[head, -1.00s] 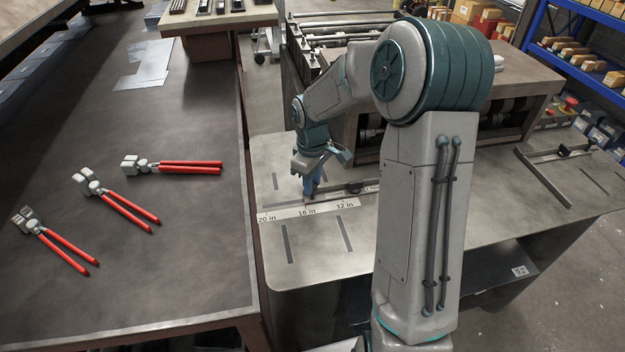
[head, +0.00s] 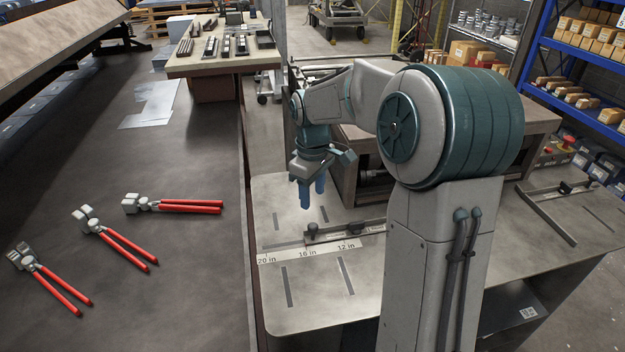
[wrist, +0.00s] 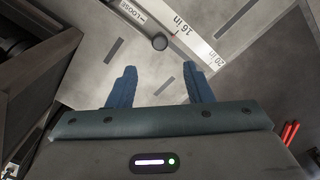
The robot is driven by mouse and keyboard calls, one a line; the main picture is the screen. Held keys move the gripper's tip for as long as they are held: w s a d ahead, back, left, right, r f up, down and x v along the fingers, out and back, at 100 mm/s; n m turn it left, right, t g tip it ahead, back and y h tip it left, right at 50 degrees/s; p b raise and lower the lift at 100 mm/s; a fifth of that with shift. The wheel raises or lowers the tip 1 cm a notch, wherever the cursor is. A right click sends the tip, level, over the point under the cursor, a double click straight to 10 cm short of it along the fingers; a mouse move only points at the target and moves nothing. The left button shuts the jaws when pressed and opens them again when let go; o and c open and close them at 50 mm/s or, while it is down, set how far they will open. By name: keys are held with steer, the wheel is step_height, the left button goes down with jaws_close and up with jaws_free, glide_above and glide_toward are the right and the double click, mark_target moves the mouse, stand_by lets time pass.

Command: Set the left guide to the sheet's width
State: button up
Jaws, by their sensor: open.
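The left guide (head: 345,230) is a dark bar lying across the left part of the machine's grey table. A dark round knob (head: 311,228) stands at its left end, close to the 16 in mark of the white scale (head: 325,249). In the wrist view the knob (wrist: 160,42) sits near the 16 in mark, beside a label reading LOOSE (wrist: 131,11). My gripper (head: 312,193) is open and empty, pointing down above and behind the knob, apart from it. Both blue fingers show in the wrist view (wrist: 161,87). My arm hides the guide's right end.
A second guide (head: 548,210) with a bar and knob lies on the right part of the table. The machine body (head: 520,135) stands behind. Several red-handled pliers (head: 180,206) and a cut metal sheet (head: 152,103) lie on the left bench. The table has several slots.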

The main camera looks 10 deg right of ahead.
steer(key=shift+r, duration=2)
